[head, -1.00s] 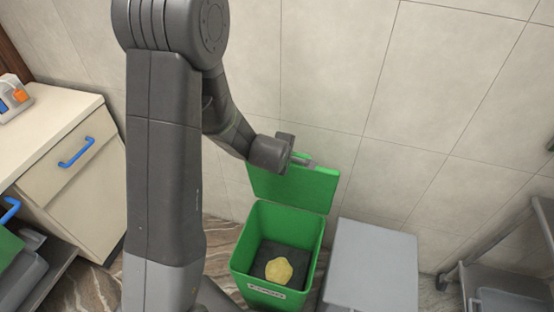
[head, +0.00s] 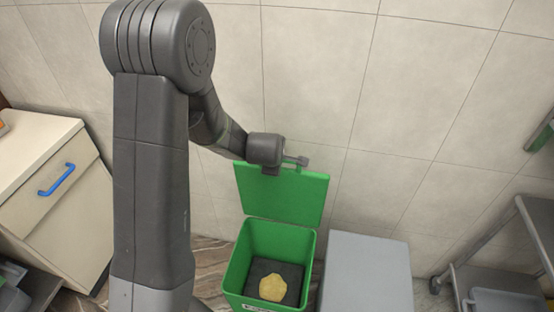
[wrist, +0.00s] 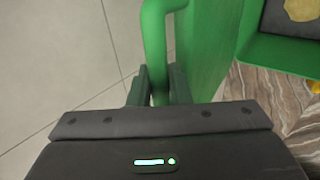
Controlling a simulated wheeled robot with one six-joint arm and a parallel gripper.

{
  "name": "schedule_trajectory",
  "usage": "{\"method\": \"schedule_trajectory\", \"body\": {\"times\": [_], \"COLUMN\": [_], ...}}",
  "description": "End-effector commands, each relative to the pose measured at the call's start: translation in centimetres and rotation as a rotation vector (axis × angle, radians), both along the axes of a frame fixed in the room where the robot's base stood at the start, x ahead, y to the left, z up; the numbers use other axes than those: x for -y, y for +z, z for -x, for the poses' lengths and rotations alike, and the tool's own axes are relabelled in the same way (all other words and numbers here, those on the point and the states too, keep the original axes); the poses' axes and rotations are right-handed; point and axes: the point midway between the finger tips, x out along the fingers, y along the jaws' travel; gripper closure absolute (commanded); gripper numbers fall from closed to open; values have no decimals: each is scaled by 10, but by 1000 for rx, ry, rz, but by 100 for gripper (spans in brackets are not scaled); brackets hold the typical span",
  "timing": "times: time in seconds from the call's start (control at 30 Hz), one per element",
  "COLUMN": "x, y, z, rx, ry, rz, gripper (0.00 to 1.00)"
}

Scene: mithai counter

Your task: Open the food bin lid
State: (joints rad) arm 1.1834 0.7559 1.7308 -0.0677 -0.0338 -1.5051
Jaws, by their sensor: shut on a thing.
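The green food bin (head: 234,276) stands on the floor against the tiled wall. Its green lid (head: 282,200) is raised, standing up at the back of the bin, and the bin's mouth is open. A yellowish lump (head: 273,287) lies on the dark bottom inside. My gripper (head: 287,163) is at the lid's upper edge. In the wrist view my gripper (wrist: 158,88) is shut on the green lid handle (wrist: 155,40), with a dark finger on each side of it. The lid's green face (wrist: 205,40) is right beside the handle.
A grey box-like bin (head: 366,270) stands just right of the green bin. A cream cabinet (head: 50,190) with a blue handle is at the left. A grey metal rack (head: 500,260) is at the right. The tiled wall is close behind the lid.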

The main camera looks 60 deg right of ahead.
Motion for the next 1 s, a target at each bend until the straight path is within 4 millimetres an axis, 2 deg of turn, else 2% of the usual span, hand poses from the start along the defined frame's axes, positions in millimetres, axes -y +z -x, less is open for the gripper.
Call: {"method": "schedule_trajectory", "body": {"times": [0.2, 0.23, 0.33, 0.67, 0.87, 1.0], "x": [0, 0, 0, -3, -17, -35], "y": [0, 0, 0, 3, 22, 48], "z": [0, 0, 0, 1, 7, 14], "rx": [0, 0, 0, 1, 0, 0], "ry": [-1, -1, -1, -1, 0, 1], "rz": [-1, -1, -1, 0, 1, 1], "gripper": [100, 81, 63, 63, 63, 63]}}
